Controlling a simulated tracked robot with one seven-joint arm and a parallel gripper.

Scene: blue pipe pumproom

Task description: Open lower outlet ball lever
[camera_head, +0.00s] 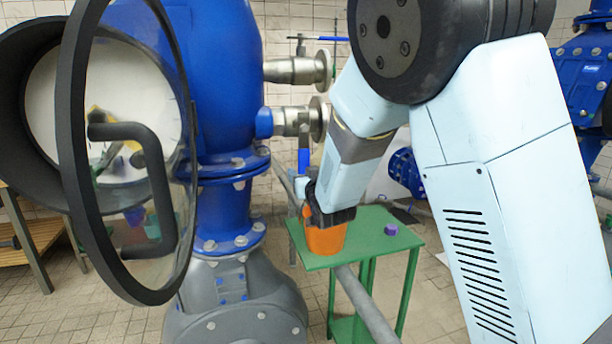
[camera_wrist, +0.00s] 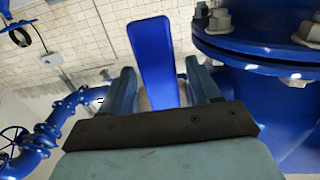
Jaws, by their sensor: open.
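The lower outlet (camera_head: 292,121) is a metal flanged stub on the blue vessel in the head view. Its blue lever (camera_head: 304,160) hangs straight down from it. In the wrist view the lever (camera_wrist: 153,55) is a broad blue bar rising between my fingers. My gripper (camera_head: 302,187) is at the lever's lower end, and in the wrist view my gripper (camera_wrist: 161,68) is open, one finger on each side of the lever. Whether either touches is unclear. The lever's lower end is hidden by my gripper.
The upper outlet (camera_head: 298,70) has a blue lever (camera_head: 320,38) lying level. A green table (camera_head: 388,258) below holds an orange container (camera_head: 324,238) and a purple piece (camera_head: 391,229). An open round glass door (camera_head: 125,255) stands left. A blue flange (camera_wrist: 255,45) is close right.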

